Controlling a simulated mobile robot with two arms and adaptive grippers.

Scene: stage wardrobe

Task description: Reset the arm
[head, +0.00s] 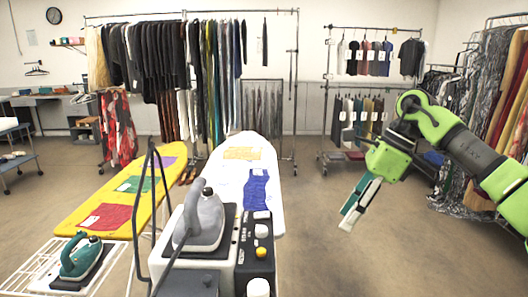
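My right arm comes in from the right in the head view, with green and dark grey links. Its gripper (352,214) hangs down and left in the air, over the open floor right of the white ironing board (275,205). Its fingers overlap from this angle, so I cannot tell whether they are open or shut. Nothing clear shows between them. My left arm and gripper are out of view.
A grey iron (203,222) rests on a steam station in front. A teal iron (80,257) stands on a wire rack at lower left. A yellow ironing board (75,222) holds cloth pieces. Clothes racks (297,70) line the back and right. Floor (340,260) is clear at centre right.

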